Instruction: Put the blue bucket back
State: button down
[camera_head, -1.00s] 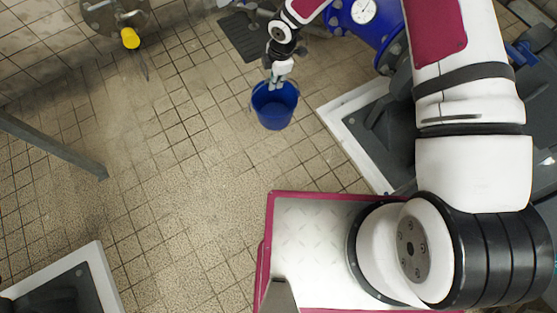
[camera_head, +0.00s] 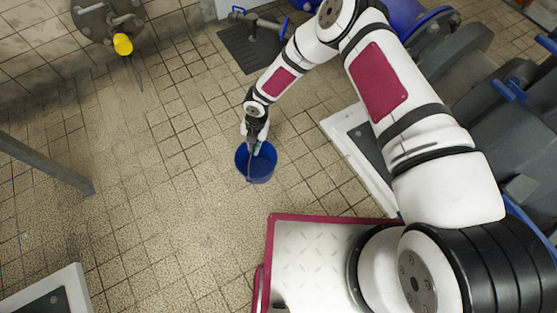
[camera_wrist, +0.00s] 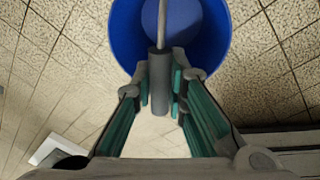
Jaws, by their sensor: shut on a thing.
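The blue bucket (camera_head: 258,168) is in the middle of the head view, over the tiled floor; I cannot tell whether its base touches the tiles. My gripper (camera_head: 254,148) is at the bucket's rim on the far side. In the wrist view the bucket (camera_wrist: 205,50) fills the top middle, its open mouth facing the camera. A grey handle grip (camera_wrist: 159,85) on a thin wire stands between my two green-padded fingers. My gripper (camera_wrist: 161,88) is shut on this handle grip of the bucket.
A dark floor grate (camera_head: 252,48) lies behind the bucket. A white-edged plinth (camera_head: 350,135) stands to its right and a grey rail (camera_head: 45,162) to its left. A yellow-handled valve (camera_head: 122,44) is on the back wall. The floor left of the bucket is open.

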jog(key=s+d+f+b, duration=0.2)
jog(key=d+f, duration=0.2)
jog(key=d, duration=0.5)
jog(key=shift+f+b, duration=0.15)
jog(key=shift+b, duration=0.15)
jog(key=shift+f, duration=0.1)
jog(key=c, duration=1.6)
grip_release()
notch_tip(320, 180, up, 12)
jog(key=d+p, duration=0.1)
jog(key=p, duration=0.3)
jog(key=shift+w+d, duration=0.2)
jog(key=shift+w, duration=0.25)
